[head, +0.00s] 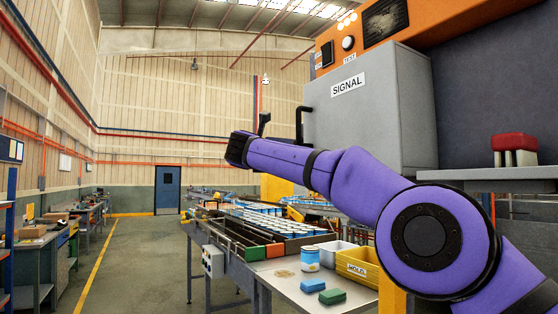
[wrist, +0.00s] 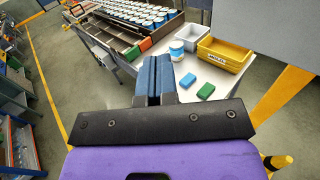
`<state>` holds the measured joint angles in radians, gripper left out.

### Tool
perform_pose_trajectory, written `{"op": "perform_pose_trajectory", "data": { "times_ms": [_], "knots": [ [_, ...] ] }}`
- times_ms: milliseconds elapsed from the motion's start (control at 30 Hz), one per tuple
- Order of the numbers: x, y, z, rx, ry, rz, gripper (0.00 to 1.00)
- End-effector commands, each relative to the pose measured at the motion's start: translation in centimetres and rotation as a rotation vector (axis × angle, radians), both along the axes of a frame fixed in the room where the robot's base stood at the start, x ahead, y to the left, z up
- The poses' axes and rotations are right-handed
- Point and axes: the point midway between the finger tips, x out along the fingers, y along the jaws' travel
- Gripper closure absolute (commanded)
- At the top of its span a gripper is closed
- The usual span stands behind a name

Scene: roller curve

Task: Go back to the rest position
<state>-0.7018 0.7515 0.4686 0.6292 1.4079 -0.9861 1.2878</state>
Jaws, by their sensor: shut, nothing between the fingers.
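My gripper (wrist: 154,72) is in the middle of the wrist view, its two blue-grey fingers together with nothing between them. It is held in the air above the work table (wrist: 213,73). In the head view my purple arm reaches up and left across the grey SIGNAL cabinet, and its dark end is raised above the conveyor. The fingers are not clear there.
A blue-and-white can (head: 310,259), a blue block (head: 313,285), a green block (head: 332,296), a yellow bin (head: 357,268) and a white bin (head: 334,250) stand on the table. The grey SIGNAL cabinet (head: 352,125) is close behind my arm. The floor at left is open.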

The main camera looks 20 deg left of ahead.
Motion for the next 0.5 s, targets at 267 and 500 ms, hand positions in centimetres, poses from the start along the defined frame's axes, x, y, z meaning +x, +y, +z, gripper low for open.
{"op": "perform_pose_trajectory", "data": {
  "times_ms": [267, 500],
  "knots": [
    [-0.4, 0.1, 0.5, -0.015, -0.012, 0.005, 1.00],
    [-1.9, -3.1, 6.3, -0.282, -0.191, 0.079, 1.00]
  ]
}}
